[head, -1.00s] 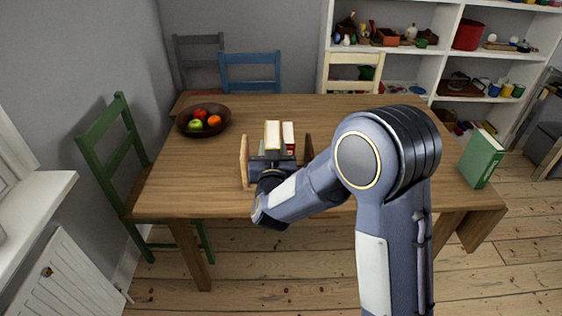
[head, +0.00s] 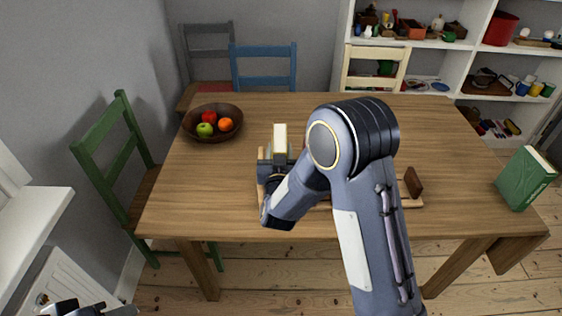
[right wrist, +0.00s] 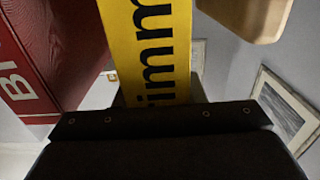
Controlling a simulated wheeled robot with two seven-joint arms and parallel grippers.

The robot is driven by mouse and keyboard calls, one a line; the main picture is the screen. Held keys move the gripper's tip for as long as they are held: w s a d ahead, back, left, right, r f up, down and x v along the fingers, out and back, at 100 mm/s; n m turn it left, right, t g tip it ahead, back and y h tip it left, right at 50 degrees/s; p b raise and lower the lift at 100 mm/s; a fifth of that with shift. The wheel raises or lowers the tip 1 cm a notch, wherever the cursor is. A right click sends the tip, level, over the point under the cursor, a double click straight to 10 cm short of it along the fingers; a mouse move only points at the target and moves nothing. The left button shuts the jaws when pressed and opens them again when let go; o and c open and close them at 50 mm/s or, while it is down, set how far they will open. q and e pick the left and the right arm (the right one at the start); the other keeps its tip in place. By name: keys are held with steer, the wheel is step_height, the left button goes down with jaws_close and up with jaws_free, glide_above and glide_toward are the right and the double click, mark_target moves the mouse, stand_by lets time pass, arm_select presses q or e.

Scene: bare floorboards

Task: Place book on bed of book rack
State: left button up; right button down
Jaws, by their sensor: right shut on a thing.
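My right gripper (head: 276,165) is shut on a yellow book (head: 280,138), which stands upright at the left end of the wooden book rack (head: 411,203) on the table. The book's yellow spine with black letters fills the middle of the right wrist view (right wrist: 160,50). A red book (right wrist: 50,50) stands to its left there, and a light wooden panel (right wrist: 250,15) is at upper right. My right arm hides most of the rack's middle in the head view. A green book (head: 526,178) stands at the table's right edge. Part of my left gripper (head: 82,308) shows at the bottom left; its jaws are unclear.
A brown bowl of fruit (head: 213,124) sits at the back left of the table (head: 340,110). A green chair (head: 115,150) stands at the left, with others behind. White shelves (head: 445,75) stand at the back right. The table's right side is mostly clear.

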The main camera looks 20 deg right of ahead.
step_height(320, 180, down, 3)
steer(key=shift+f, duration=0.2)
steer(key=shift+f, duration=0.15)
steer(key=c, duration=0.9)
jaws_free()
